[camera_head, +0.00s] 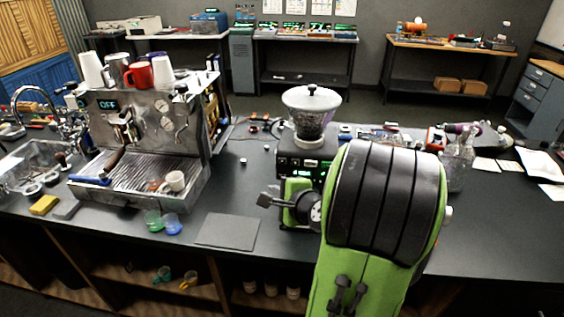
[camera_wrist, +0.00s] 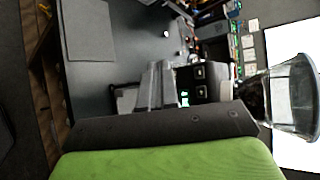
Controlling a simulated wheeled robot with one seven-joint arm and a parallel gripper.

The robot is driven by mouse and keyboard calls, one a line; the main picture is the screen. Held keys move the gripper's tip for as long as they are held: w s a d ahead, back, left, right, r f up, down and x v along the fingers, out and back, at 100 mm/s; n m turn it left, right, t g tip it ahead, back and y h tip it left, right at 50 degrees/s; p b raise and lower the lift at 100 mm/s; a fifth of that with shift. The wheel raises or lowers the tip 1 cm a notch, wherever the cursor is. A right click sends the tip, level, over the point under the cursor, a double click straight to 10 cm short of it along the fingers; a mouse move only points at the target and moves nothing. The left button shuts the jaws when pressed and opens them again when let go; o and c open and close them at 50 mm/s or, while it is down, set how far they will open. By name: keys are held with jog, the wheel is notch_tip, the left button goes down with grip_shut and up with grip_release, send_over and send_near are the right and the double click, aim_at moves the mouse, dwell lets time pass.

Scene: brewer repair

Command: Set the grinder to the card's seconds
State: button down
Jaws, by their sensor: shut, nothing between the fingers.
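The grinder (camera_head: 295,150) stands on the dark counter in the head view, with a clear hopper (camera_head: 308,108) on top. Its front has small green lit figures, too small to read. The wrist view, turned sideways, shows the green display (camera_wrist: 185,98), two square buttons (camera_wrist: 200,81) beside it and the hopper (camera_wrist: 291,95) at right. My gripper (camera_head: 266,200) is shut and empty, low in front of the grinder and pointing left. Its fingers also show in the wrist view (camera_wrist: 155,85). My arm hides the grinder's lower right. White papers (camera_head: 540,162) lie at right; I cannot tell whether one is the card.
An espresso machine (camera_head: 150,130) with cups on top stands at left. A flat grey mat (camera_head: 227,231) lies left of my gripper. A glass vessel (camera_head: 457,165) and small clutter are at right.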

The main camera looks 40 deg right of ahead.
aim_at(282, 161)
jog(key=w+d+p, duration=0.2)
jog(key=w+d, duration=0.3)
jog(key=d, duration=0.1)
jog(key=shift+w+d+p, duration=0.15)
jog(key=shift+d+p, duration=0.2)
jog(key=shift+d, duration=0.05)
dwell(1.8)
jog(key=shift+w+d, duration=0.25)
jog(key=shift+d, duration=0.1)
jog(key=shift+w+d, duration=0.2)
jog(key=shift+d, duration=0.05)
dwell(0.5)
jog(key=shift+s+a, duration=0.5)
jog(key=shift+a, duration=0.1)
